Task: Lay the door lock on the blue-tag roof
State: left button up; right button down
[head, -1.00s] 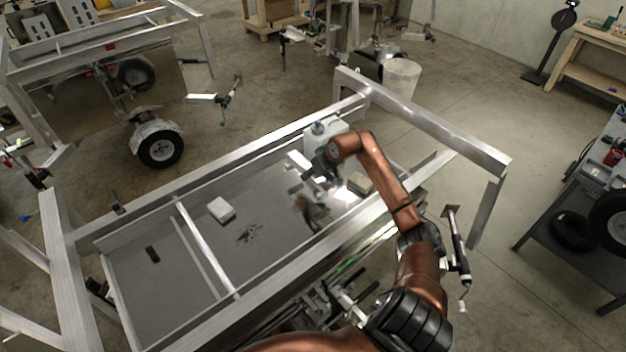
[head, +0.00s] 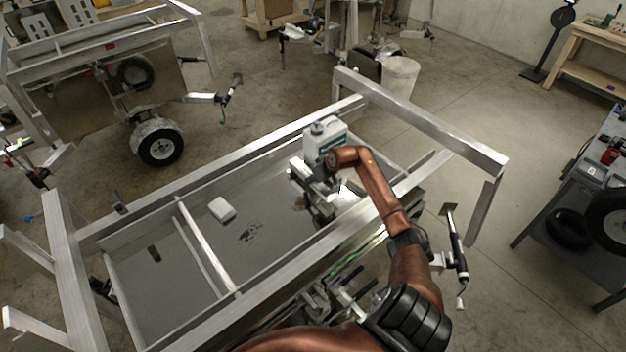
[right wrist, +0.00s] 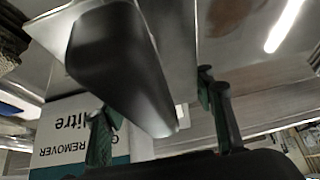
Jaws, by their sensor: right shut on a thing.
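My right gripper (head: 322,186) is low over the grey trailer bed, beside the white jug. In the right wrist view its fingers (right wrist: 155,118) are shut on a dark, rounded block with a flat metal plate, which I take to be the door lock (right wrist: 115,60). In the head view my arm and gripper mostly hide the held lock. A small blue mark (head: 28,218) shows at the far left by the frame posts; I cannot tell whether it is the roof's blue tag. No roof is clearly marked blue. My left gripper is not in view.
The white jug (head: 323,137), labelled remover, stands close behind my right gripper. A white box (head: 221,209) and a small dark piece (head: 153,254) lie in the bed. Aluminium rails (head: 420,118) and a crossbar (head: 205,245) surround and divide it. Another trailer (head: 100,48) stands back left.

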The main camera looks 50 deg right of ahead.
jog(key=c, duration=0.8)
grip_release()
jog(key=shift+r, duration=0.2)
jog(key=b+v, duration=0.2)
jog(key=v, duration=1)
jog(key=shift+b, duration=0.4)
